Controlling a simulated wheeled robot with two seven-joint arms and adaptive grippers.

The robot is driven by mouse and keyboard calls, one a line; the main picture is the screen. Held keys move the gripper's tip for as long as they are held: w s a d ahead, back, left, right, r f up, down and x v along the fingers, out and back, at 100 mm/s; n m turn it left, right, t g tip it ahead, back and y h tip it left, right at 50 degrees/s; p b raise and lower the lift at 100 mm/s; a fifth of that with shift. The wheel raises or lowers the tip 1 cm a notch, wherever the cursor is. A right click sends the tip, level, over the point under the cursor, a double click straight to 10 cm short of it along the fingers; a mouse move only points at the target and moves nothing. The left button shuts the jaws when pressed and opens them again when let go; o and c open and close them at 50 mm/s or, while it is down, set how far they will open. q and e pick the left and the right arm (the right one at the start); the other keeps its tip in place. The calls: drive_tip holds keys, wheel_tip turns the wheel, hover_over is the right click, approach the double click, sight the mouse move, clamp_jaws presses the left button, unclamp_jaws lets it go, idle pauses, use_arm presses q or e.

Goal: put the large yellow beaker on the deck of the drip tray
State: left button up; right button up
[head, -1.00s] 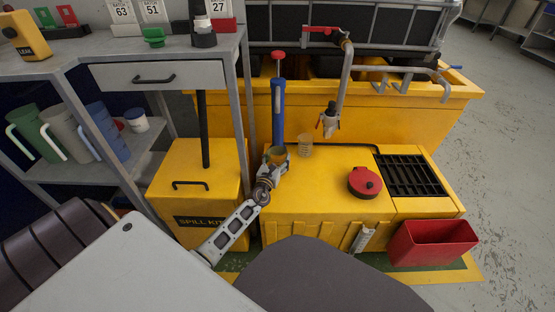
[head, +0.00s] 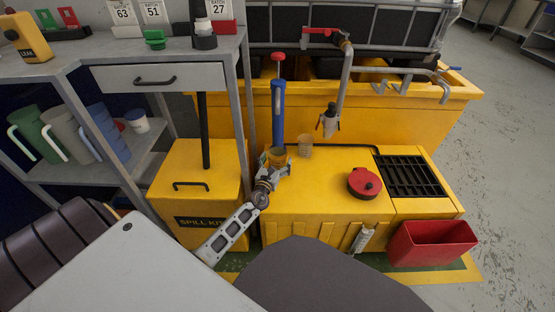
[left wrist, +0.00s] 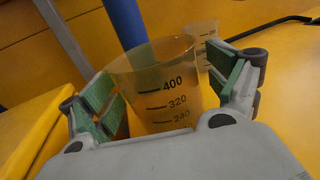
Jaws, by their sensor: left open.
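The large yellow beaker (head: 277,153) stands upright at the left back of the yellow deck (head: 310,200), close to a blue pump tube. In the left wrist view the see-through yellow beaker (left wrist: 160,85) carries black marks reading 400, 320 and 240. My left gripper (head: 274,163) is open at the beaker, and it also shows in the left wrist view (left wrist: 165,92). The beaker is between its green-padded fingers, with a visible gap on the right. Its base is hidden by the gripper body. My right gripper is not in view.
A smaller clear beaker (head: 305,146) stands just right of the yellow one. A tap (head: 329,120) hangs above the deck. A red bin (head: 432,243) stands at front right. The deck's middle is clear.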

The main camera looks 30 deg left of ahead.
use_arm(q)
drive_tip(key=shift+p+v, duration=0.75)
drive_tip(key=shift+v, duration=2.45)
